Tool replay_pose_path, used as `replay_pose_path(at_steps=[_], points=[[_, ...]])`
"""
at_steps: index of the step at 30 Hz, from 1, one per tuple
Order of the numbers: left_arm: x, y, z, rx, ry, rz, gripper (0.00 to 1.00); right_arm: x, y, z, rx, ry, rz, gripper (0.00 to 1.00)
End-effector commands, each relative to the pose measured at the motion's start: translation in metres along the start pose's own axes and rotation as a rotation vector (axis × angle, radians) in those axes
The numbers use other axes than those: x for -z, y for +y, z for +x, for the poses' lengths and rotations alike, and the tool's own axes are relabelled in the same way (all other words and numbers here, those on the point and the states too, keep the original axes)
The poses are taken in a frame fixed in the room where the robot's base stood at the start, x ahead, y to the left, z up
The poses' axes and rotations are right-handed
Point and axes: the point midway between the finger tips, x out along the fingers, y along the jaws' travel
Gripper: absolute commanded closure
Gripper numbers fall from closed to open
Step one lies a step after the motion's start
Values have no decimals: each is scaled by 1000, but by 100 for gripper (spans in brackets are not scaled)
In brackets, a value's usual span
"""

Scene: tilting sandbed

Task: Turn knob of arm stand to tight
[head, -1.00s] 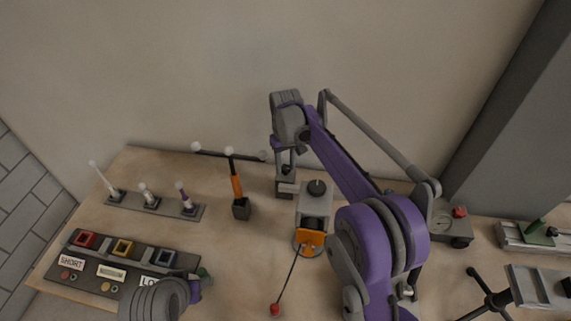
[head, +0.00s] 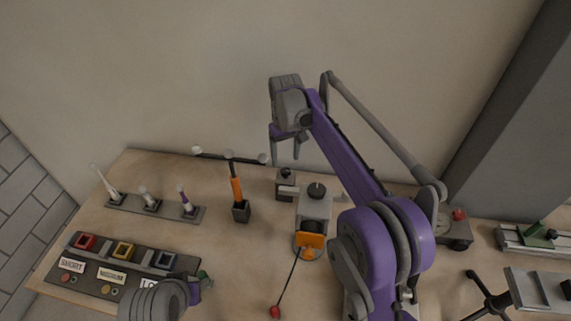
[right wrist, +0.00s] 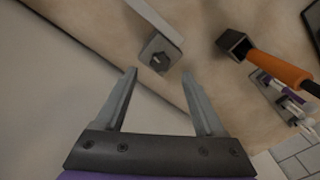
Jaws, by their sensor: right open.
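A small grey block with a dark knob (head: 286,171) on top stands at the back of the table, beside a taller grey unit (head: 313,208) with its own dark round top knob and an orange front. I cannot tell for certain which part is the arm stand. My right gripper (head: 285,155) is open and empty, its fingers pointing down above the small block and apart from it. In the right wrist view, a dark knob (right wrist: 159,62) on the end of a grey bar lies beyond the spread fingertips (right wrist: 160,75). My left gripper's fingers do not show.
A black post with an orange sleeve (head: 236,188) and white-tipped crossbar stands left of the block. A rack with several white-tipped pegs (head: 150,204) and a labelled panel (head: 110,272) lie further left. A lever with a red ball (head: 275,311) extends forward. The wall rises behind.

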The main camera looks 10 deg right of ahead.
Motion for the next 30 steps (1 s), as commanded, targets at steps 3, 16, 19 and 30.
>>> replay_pose_path(at_steps=[3,16,19,30], points=[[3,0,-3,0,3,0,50,0,0,-26,0,1,0,29],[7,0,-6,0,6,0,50,0,0,-59,0,0,0,29],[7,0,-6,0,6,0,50,0,0,-58,0,0,0,29],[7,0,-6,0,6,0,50,0,0,-58,0,0,0,29]])
